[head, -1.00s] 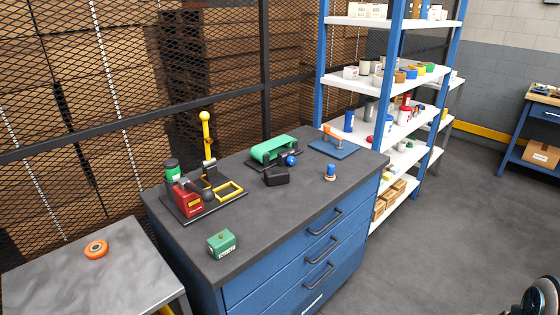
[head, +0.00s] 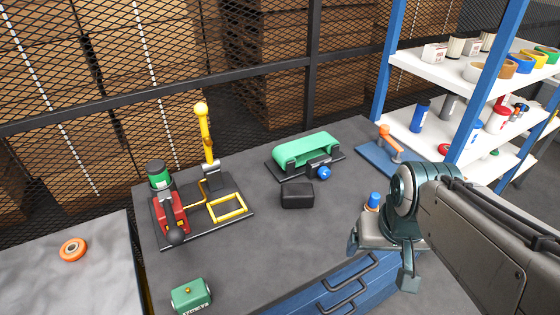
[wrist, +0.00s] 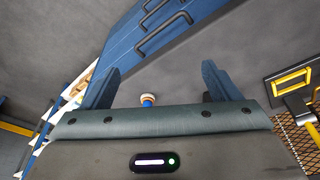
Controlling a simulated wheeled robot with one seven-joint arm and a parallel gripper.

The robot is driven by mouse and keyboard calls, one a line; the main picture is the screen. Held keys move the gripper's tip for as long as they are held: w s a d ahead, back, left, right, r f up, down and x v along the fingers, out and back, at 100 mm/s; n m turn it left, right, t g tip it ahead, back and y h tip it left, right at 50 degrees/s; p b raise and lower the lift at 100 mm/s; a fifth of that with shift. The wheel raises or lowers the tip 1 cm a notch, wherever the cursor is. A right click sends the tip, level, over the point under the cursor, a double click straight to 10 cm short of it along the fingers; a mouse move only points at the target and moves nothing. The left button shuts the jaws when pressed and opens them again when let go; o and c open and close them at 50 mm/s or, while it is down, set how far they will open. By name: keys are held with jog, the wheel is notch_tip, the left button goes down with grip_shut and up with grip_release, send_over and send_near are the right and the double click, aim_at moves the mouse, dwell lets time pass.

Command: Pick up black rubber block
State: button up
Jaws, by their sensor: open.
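The black rubber block (head: 297,196) sits on the dark top of the blue workbench, just in front of the green belt unit, in the head view.
A green belt unit (head: 307,150) stands behind the block. A red device (head: 172,212) and yellow frame (head: 227,208) lie left, a green box (head: 191,296) front left. A blue-topped item (head: 374,200) is beside my arm; blue shelving (head: 475,95) stands right. Bare benchtop lies before the block.

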jog(key=shift+o, duration=1.2)
jog(key=w+a+r+p, duration=0.1)
jog(key=w+r, duration=0.1)
jog(key=w, duration=0.4)
jog(key=shift+a+r+g, duration=0.3)
jog(key=shift+r, duration=0.1)
jog(key=n+g+p, duration=0.2)
jog(key=p, duration=0.1)
send_over(297, 189)
notch_tip(297, 189, down, 2)
jog(key=f, duration=0.3)
jog(key=f+p, duration=0.1)
jog(key=f, duration=0.3)
jog(key=shift+a+f, duration=0.2)
jog(key=shift+f, duration=0.1)
jog(key=shift+m, duration=0.3)
jog(key=shift+d+f+p, duration=0.15)
jog(key=shift+f+p, duration=0.25)
jog(key=shift+f, duration=0.95)
jog(key=shift+d+f+p, duration=0.15)
jog(key=shift+f+p, duration=0.25)
jog(key=shift+f, duration=0.9)
jog(key=c, duration=1.1)
